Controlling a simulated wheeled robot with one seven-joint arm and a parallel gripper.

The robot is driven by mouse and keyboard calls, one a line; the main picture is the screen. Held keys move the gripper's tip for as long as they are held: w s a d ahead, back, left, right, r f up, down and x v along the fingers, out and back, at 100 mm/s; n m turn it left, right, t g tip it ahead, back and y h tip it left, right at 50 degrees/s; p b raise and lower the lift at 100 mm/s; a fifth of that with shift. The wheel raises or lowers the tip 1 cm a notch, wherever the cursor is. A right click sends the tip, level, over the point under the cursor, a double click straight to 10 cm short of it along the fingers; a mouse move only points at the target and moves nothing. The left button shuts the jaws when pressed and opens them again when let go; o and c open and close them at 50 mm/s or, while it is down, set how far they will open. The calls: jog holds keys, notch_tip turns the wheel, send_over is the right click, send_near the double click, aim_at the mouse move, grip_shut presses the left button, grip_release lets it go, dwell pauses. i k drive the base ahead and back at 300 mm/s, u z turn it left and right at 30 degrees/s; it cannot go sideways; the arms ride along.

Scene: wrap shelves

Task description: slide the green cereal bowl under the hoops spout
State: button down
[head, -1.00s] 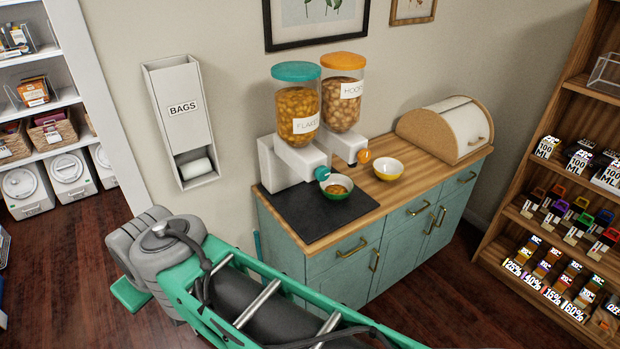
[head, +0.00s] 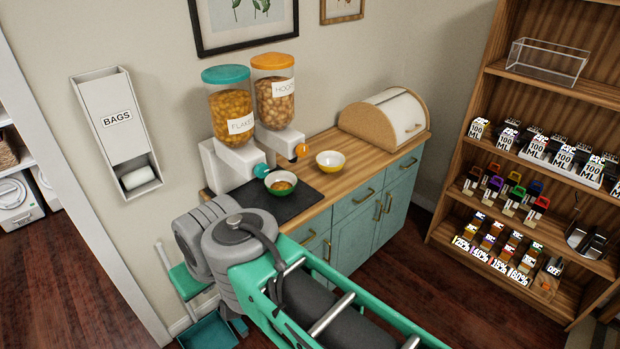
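The green cereal bowl (head: 281,187) sits on the black mat under the teal-knobbed spout of the flakes dispenser (head: 232,115). It has golden cereal in it. The hoops dispenser (head: 277,100), with an orange lid and orange spout knob (head: 302,150), stands just to the right of the flakes one. My arm crosses the lower middle of the view. My gripper does not show.
The black mat (head: 300,202) lies on the wooden top of a teal cabinet (head: 352,208). A bread box (head: 385,122) stands at the counter's right end. A bag holder (head: 117,130) hangs on the left wall. A wooden shelf (head: 455,236) with goods stands at right.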

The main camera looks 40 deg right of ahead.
aim_at(280, 183)
jog(key=z, duration=0.35)
jog(key=i, duration=1.05)
jog(key=u, duration=1.65)
